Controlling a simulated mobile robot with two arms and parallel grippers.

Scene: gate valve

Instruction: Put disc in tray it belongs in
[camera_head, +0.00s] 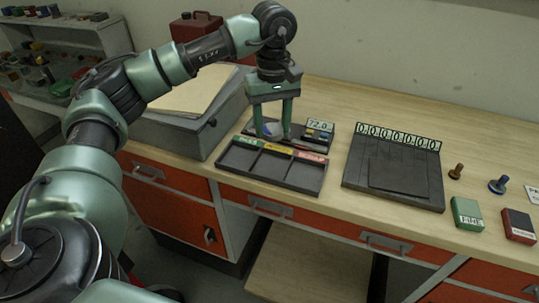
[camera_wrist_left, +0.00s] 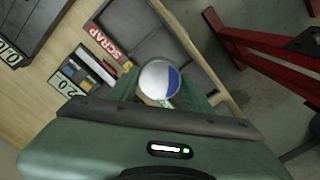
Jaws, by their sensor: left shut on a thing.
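My left gripper (camera_head: 272,132) points down at the back of the tray and is shut on a small disc (camera_head: 270,129), held between its fingertips. In the wrist view the disc (camera_wrist_left: 159,80) shows a silvery face with a blue part on one side. The dark tray (camera_head: 268,181) has three compartments that look empty, labelled green, yellow and red from left to right. The red label (camera_wrist_left: 105,44) reads SCRAP. A dark device (camera_head: 318,138) with a display reading 72.0 lies directly behind the tray. I cannot tell whether the disc touches this device. My right gripper is not in view.
A dark panel (camera_head: 408,163) with a row of zero digits stands right of the tray. Further right are small knob-like pieces (camera_head: 456,171), a green box (camera_head: 466,214) and a red box (camera_head: 518,226). A grey case (camera_head: 182,134) stands left. Bare tabletop lies between tray and panel.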

